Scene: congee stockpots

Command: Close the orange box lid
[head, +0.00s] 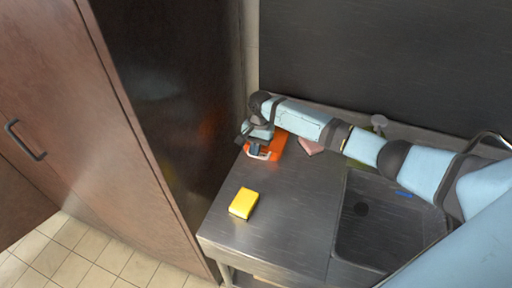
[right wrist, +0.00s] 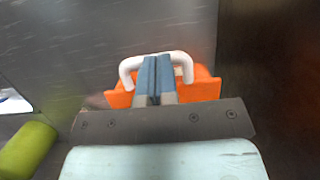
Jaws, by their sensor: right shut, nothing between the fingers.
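The orange box (head: 277,146) with a white handle (head: 259,156) sits at the far left corner of the steel counter. My right arm reaches over it from the right and hides much of it. My right gripper (head: 254,150) is at the box's handle side. In the right wrist view, the two blue fingers (right wrist: 157,60) are shut together with nothing between them. They overlap the middle of the white handle (right wrist: 128,68), with orange box parts (right wrist: 118,99) on both sides. I cannot tell the lid's angle or whether the fingers touch it. My left gripper is not in view.
A yellow block (head: 243,203) lies on the counter nearer the front edge. A pink item (head: 310,147) lies right of the box. The sink (head: 375,235) is at the right. A dark tall panel (head: 180,90) stands close left of the counter. A green object (right wrist: 28,150) shows in the wrist view.

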